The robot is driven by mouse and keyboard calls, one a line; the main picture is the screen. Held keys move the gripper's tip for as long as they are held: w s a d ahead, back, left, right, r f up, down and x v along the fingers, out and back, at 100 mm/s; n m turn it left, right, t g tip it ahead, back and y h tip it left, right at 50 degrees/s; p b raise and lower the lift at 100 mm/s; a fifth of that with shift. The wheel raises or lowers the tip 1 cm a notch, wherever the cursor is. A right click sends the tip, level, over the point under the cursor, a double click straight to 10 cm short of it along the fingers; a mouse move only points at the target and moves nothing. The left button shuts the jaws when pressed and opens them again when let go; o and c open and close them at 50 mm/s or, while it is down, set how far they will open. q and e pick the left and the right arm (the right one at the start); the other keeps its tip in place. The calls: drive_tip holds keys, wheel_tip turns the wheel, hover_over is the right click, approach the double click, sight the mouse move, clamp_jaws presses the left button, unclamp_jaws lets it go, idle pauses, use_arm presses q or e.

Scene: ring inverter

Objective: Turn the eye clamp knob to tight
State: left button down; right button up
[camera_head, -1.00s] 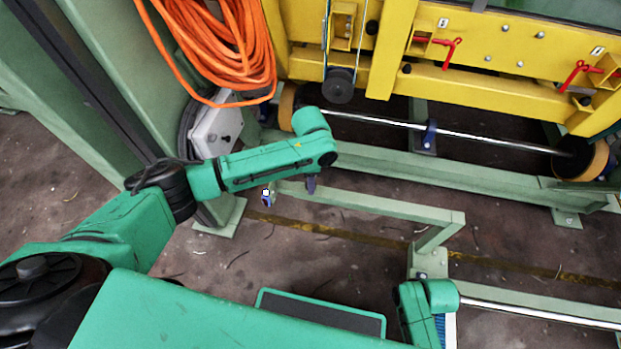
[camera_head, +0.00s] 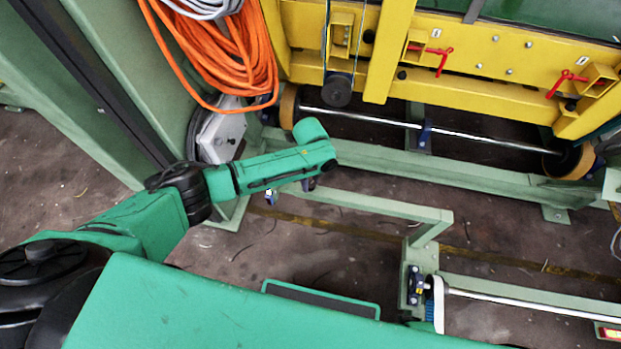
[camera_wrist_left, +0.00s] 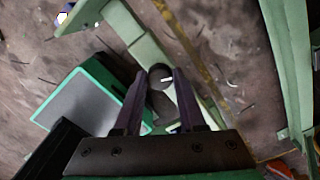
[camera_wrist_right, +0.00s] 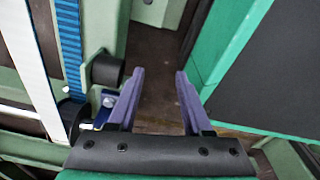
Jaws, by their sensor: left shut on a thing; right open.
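In the left wrist view a dark round knob (camera_wrist_left: 157,72) with a short white mark sits between the fingertips of my left gripper (camera_wrist_left: 159,80). My left gripper is shut on it, and the mark lies nearly level in that picture. In the head view my left gripper (camera_head: 308,184) hangs under the end of the arm beside a pale green rail; the knob is not clear there. My right gripper (camera_wrist_right: 154,75) is open and empty in the right wrist view. A black round part (camera_wrist_right: 106,70) stands to the left of its fingers, outside them.
A pale green frame rail (camera_head: 385,206) runs beside the left gripper. A yellow machine frame (camera_head: 480,50) and an orange cable coil (camera_head: 220,50) are behind. A steel bar (camera_head: 530,306) lies at right. A blue strip (camera_wrist_right: 70,45) is left of the right gripper.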

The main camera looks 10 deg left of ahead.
use_arm(q)
drive_tip(key=m, duration=0.3)
drive_tip(key=shift+m+p, duration=0.3)
drive_tip(key=m, duration=0.2)
drive_tip(key=shift+m, duration=0.4)
drive_tip(key=m, duration=0.4)
drive_tip(key=shift+m, duration=1.4)
use_arm(e)
drive_tip(key=shift+s+d, duration=0.15)
drive_tip(key=shift+s, duration=0.8)
use_arm(q)
drive_tip(key=c, duration=0.5)
unclamp_jaws()
use_arm(e)
drive_tip(key=shift+f, duration=0.1)
